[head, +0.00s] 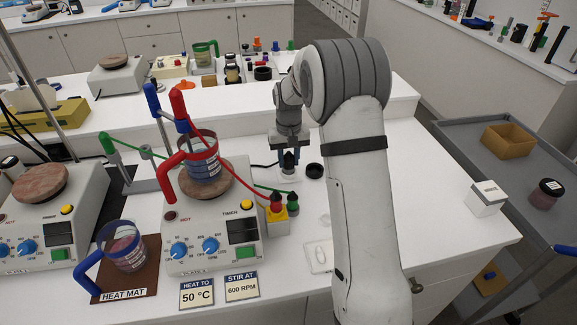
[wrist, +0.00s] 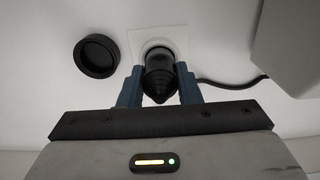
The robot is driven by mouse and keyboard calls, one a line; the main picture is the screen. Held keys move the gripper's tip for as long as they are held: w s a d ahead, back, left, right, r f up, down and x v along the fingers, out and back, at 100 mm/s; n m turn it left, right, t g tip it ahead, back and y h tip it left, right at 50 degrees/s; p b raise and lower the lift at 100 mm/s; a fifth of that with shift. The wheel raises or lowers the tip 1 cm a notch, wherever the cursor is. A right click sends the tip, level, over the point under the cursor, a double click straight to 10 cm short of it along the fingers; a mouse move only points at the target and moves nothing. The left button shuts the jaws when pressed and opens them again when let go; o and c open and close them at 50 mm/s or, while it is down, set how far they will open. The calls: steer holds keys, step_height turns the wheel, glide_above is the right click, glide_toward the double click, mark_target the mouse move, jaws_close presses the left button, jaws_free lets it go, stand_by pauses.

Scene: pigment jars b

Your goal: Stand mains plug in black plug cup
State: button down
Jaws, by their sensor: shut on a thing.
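The mains plug (wrist: 160,76) is black with a tapered end facing the wrist camera. My gripper (wrist: 160,90) is shut on it, one blue-grey finger on each side. In the head view, my gripper (head: 289,153) points down, with the dark plug (head: 289,163) between its fingers. The plug is at a white square socket plate (wrist: 137,40); I cannot tell if it is seated or just above. The black plug cup (wrist: 97,57), round, open and empty, stands beside the plate; in the head view, the cup (head: 314,170) is right of the plug.
A black cable (wrist: 225,85) runs from the plug side toward the hotplate (head: 213,238). A red-handled jug (head: 199,167) stands on the hotplate. A yellow block (head: 277,220) with red and green plugs is near.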

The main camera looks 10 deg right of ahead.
mark_target(289, 154)
steer(key=shift+r, duration=0.4)
steer(key=shift+r+p, duration=1.55)
steer(key=shift+r, duration=0.6)
steer(key=d+r+p, duration=0.2)
steer(key=d+p, duration=0.1)
steer(key=d, duration=0.5)
steer(key=shift+s+r+p, duration=0.2)
steer(key=shift+s+p, duration=0.15)
steer(key=shift+s, duration=0.1)
steer(key=shift+f+b, duration=2)
steer(key=shift+f, duration=0.9)
steer(key=shift+f+b, duration=1)
steer(key=shift+f, duration=0.25)
